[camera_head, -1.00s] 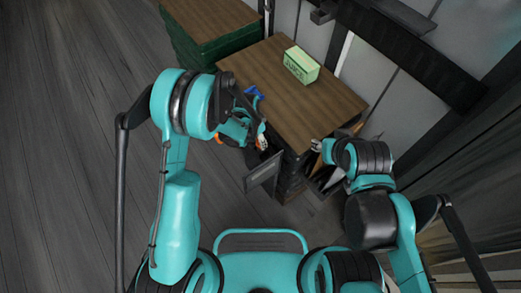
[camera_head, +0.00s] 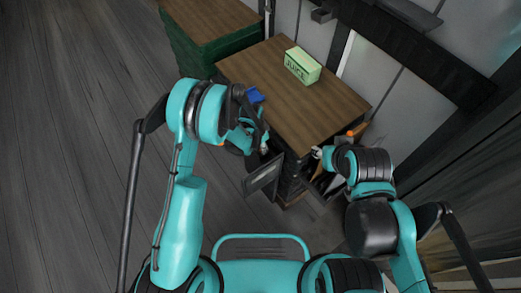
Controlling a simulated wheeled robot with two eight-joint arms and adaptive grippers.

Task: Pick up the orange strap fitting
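A small orange piece (camera_head: 357,129) shows at the right edge of the wood-topped cabinet (camera_head: 262,68), just above my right arm. It may be the orange strap fitting, but it is too small to be sure. My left gripper (camera_head: 263,143) is at the cabinet's front left edge, pointing down toward the front. My own arm partly covers it, and I cannot tell whether it is open or holds anything. My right gripper (camera_head: 318,153) is at the cabinet's front right corner, below and left of the orange piece. Its fingers are too small to read.
A green juice carton (camera_head: 302,66) and a blue item (camera_head: 255,95) are on the cabinet top. A grey panel (camera_head: 263,176) stands out from the cabinet front. A green crate with a wooden top (camera_head: 205,18) is behind left. The floor at left is clear.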

